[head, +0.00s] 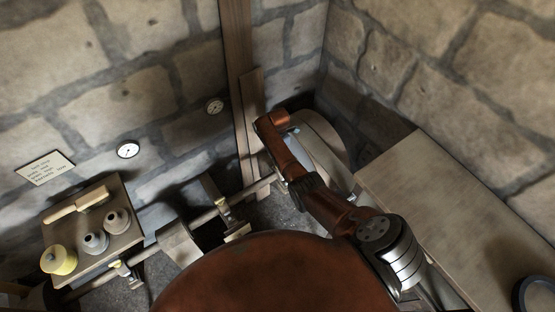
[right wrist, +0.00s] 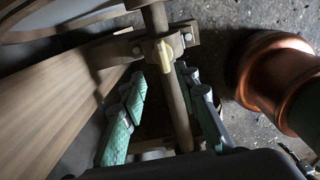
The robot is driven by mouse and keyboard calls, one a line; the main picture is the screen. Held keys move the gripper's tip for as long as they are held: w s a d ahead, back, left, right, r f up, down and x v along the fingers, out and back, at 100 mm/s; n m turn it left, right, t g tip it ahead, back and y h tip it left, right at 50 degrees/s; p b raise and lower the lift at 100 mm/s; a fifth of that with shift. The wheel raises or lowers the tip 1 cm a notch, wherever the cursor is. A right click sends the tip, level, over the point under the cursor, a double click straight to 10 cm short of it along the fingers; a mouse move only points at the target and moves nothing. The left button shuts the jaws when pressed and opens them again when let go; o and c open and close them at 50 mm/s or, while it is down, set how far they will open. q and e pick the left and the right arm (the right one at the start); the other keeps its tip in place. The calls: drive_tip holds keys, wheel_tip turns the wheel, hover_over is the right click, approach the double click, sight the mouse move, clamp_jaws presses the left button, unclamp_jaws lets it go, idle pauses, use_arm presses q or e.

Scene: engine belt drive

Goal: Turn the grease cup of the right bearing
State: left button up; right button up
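In the right wrist view, a yellowish grease cup (right wrist: 165,54) sits on a bearing (right wrist: 136,50) around a dark shaft (right wrist: 178,110). My right gripper (right wrist: 163,78) is open, with green-padded fingers on both sides of the shaft. Its fingertips are just short of the cup, and I see no contact. In the head view, my right arm (head: 315,193) reaches to the shaft near the wooden post, and its gripper is hidden there. Two bearings with yellowish cups show on the shaft, one further left (head: 124,266) and one nearer the post (head: 223,203). My left gripper is out of view.
A large pulley (head: 325,140) stands behind my right arm. A wooden post (head: 239,75) rises against the stone wall. A board (head: 128,235) with several pots and a brush is at the left. A bench (head: 425,190) fills the right side.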

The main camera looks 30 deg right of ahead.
drive_tip(key=f, duration=0.1)
drive_tip(key=f+b, duration=0.1)
drive_tip(key=f, duration=0.3)
drive_tip(key=shift+s+d+f+b, duration=0.25)
drive_tip(key=shift+s+d+b, duration=0.05)
drive_tip(key=shift+d+b, duration=0.05)
drive_tip(key=shift+f, duration=0.45)
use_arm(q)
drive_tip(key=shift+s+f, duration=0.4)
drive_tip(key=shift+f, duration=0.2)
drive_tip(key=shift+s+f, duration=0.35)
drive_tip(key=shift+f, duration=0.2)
use_arm(e)
clamp_jaws()
